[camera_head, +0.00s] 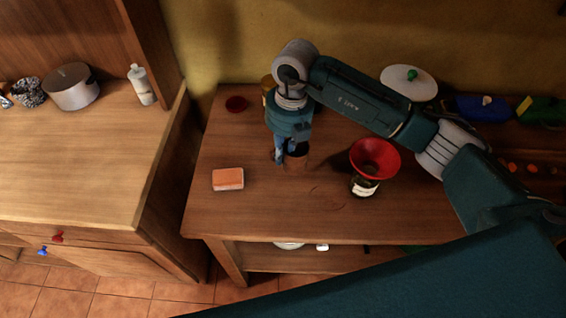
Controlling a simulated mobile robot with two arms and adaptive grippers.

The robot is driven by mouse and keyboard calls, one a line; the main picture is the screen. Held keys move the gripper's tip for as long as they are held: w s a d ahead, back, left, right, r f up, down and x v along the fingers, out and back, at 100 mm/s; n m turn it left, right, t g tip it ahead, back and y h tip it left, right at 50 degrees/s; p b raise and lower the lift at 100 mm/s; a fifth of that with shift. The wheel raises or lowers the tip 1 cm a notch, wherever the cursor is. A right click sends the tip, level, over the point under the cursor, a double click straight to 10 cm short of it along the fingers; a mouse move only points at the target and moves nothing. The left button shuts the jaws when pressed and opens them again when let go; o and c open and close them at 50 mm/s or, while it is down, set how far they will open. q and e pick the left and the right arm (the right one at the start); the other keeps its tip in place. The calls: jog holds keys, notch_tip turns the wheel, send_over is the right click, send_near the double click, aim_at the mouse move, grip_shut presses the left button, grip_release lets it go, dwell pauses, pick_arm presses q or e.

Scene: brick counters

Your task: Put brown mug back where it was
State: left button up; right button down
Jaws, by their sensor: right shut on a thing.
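The brown mug (296,163) is at the middle of the wooden table, below my right gripper (287,155). My right gripper points down, with its fingers shut on the mug. The fingers and wrist hide part of the mug's rim. I cannot tell whether the mug's base touches the table. My left gripper is not in view.
A white lid (409,83) is at the back. The table's front left is clear.

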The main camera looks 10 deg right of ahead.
notch_tip(320, 180, down, 6)
jog(key=shift+f+p, duration=0.1)
jog(key=shift+p, duration=0.6)
jog(key=shift+f, duration=0.1)
jog(key=shift+f, duration=0.2)
jog(key=c, duration=1.8)
grip_release()
jog(key=shift+r, duration=0.15)
